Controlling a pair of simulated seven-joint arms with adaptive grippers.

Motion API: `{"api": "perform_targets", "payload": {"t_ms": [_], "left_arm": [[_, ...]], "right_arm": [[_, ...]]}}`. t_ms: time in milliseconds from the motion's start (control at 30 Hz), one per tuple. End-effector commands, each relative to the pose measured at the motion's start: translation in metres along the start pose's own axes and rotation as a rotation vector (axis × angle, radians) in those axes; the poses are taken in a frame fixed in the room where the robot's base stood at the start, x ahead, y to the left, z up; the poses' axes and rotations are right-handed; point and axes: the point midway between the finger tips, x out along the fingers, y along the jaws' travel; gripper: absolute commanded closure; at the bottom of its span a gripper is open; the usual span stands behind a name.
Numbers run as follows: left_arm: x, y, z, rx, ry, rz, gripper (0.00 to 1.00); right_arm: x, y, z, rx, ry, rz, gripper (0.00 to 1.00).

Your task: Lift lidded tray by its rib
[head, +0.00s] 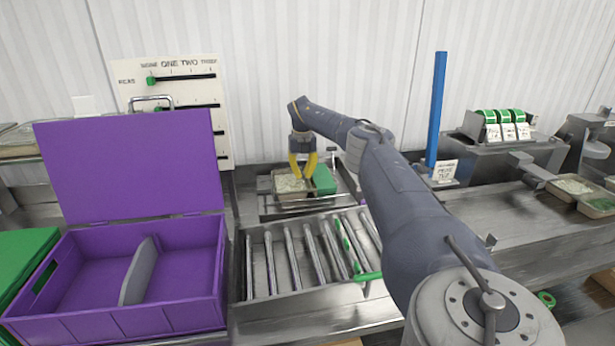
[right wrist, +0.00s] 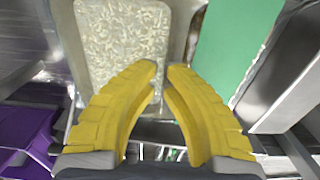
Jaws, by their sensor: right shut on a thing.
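A shallow tray (head: 290,195) of white rice sits on the metal station behind the rollers. In the right wrist view the tray (right wrist: 181,30) fills the upper middle, rice visible beneath what may be a clear lid. My right gripper (head: 303,172) reaches down over the tray's right part, its yellow fingers shut on the tray's rib. In the right wrist view the fingertips (right wrist: 162,75) nearly meet at the tray's right side, hiding most of the rib. I cannot tell whether the tray is clear of the surface. My left gripper is not in view.
A green block (head: 323,180) stands close right of the tray. A roller conveyor (head: 268,262) lies in front. An open purple crate (head: 170,318) with a grey divider (head: 138,272) is at left. A blue post (head: 436,110) and rice and green-filled trays (head: 572,187) are at right.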

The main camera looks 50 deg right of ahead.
Motion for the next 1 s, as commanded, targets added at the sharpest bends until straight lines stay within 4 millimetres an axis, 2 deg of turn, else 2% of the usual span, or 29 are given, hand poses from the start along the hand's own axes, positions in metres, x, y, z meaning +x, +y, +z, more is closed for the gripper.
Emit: {"api": "perform_targets", "payload": {"t_ms": [1000], "left_arm": [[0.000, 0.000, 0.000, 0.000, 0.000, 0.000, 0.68]], "right_arm": [[-0.036, 0.000, 0.000, -0.001, -0.001, 0.001, 1.00]]}}
